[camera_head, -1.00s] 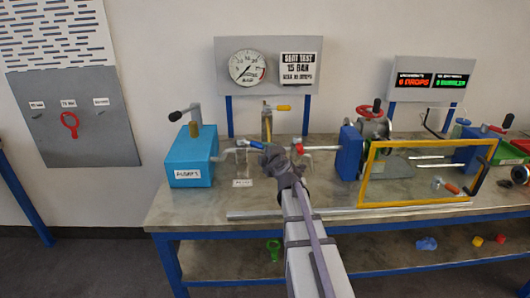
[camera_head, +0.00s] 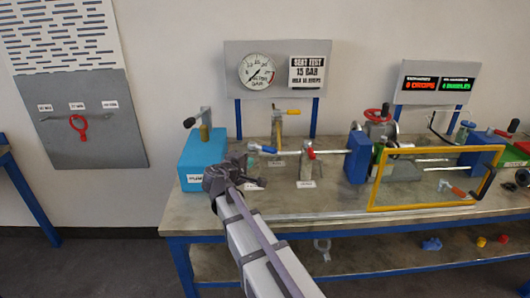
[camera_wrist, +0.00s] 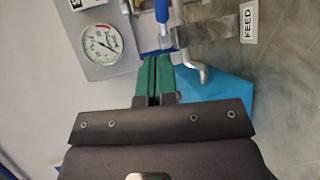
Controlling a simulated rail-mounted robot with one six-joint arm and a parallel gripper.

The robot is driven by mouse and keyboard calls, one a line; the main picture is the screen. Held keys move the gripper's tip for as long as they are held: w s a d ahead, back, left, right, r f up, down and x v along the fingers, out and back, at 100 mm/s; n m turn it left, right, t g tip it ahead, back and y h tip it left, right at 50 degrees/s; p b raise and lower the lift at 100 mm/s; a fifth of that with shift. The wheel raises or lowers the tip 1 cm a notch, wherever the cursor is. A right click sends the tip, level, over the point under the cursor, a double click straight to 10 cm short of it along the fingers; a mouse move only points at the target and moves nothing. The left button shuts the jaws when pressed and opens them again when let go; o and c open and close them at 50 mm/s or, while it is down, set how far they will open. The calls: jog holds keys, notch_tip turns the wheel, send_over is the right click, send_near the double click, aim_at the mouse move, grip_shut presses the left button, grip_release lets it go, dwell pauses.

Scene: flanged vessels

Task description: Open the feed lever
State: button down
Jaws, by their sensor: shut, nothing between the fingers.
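The feed lever has a blue handle (camera_head: 268,149) and sits on the pipe line right of the blue pump box. In the head view the handle lies roughly along the pipe. The wrist view shows its blue grip (camera_wrist: 163,12) at the top, beside a metal valve part and the FEED label (camera_wrist: 249,22). My gripper (camera_head: 259,184) is in front of and below the lever, apart from it in the head view. Its green fingers (camera_wrist: 154,75) are together and empty, pointing toward the lever area in the wrist view. Any small gap to the lever is hard to judge.
The blue pump box (camera_head: 203,155) stands close on the left. A red-handled lever (camera_head: 310,153) is to the right on the same line. A pressure gauge (camera_head: 257,71) hangs behind. A yellow guard frame (camera_head: 376,185) stands further right. The bench front (camera_head: 330,200) is clear.

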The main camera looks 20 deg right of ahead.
aim_at(268, 151)
jog(key=shift+m, duration=0.4)
jog(key=b+x, duration=0.3)
jog(key=x, duration=1.1)
jog(key=shift+b, duration=0.3)
